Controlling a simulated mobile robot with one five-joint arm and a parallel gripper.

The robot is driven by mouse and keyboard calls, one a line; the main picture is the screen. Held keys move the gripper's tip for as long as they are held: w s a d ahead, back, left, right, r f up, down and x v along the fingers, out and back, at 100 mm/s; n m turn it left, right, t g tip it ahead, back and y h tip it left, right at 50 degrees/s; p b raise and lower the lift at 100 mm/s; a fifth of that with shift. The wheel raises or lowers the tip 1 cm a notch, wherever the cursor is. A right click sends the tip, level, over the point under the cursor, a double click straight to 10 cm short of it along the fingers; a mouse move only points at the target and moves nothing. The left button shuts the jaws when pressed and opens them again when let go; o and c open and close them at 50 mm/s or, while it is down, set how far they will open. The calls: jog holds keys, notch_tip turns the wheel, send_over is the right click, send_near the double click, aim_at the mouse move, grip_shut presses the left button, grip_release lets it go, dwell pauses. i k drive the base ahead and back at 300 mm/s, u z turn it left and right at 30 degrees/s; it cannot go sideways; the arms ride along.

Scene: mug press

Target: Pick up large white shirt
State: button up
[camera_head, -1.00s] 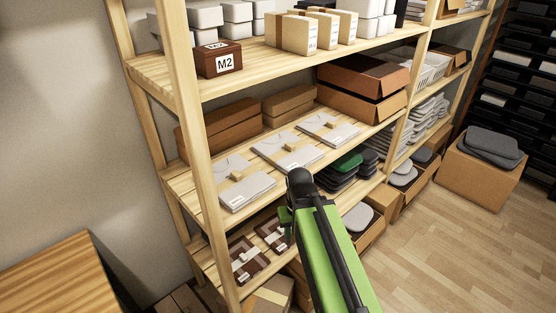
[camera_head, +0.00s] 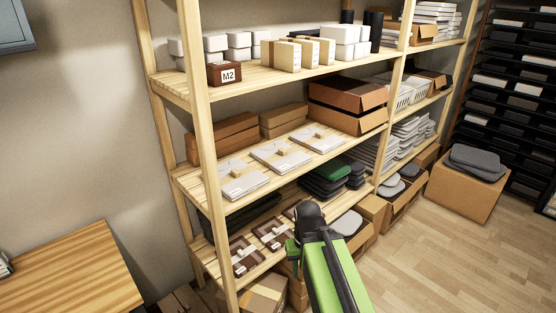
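Three folded white shirts with tan bands lie in a row on the middle shelf: a left one (camera_head: 243,184), a middle one (camera_head: 281,156) and a right one (camera_head: 318,139). I cannot read any size on them. My green and black arm reaches in from the bottom of the picture, below and to the right of the shirts. My gripper (camera_head: 291,250) shows only in small part at the arm's far end, in front of the lower shelf. It is apart from the shirts, and its fingers are mostly hidden.
A wooden post (camera_head: 196,130) stands left of the shirts. Brown boxes (camera_head: 222,137) sit behind them, and an open brown box (camera_head: 347,105) is to the right. Dark folded clothes (camera_head: 325,181) and brown packages (camera_head: 272,233) lie lower. The floor (camera_head: 420,255) at right is clear.

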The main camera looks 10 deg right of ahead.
aim_at(283, 158)
jog(key=z, duration=0.1)
jog(key=i, duration=0.95)
jog(key=z, duration=0.05)
jog(key=k, duration=0.65)
jog(key=u, duration=4)
jog(key=k, duration=2.45)
jog(key=z, duration=0.05)
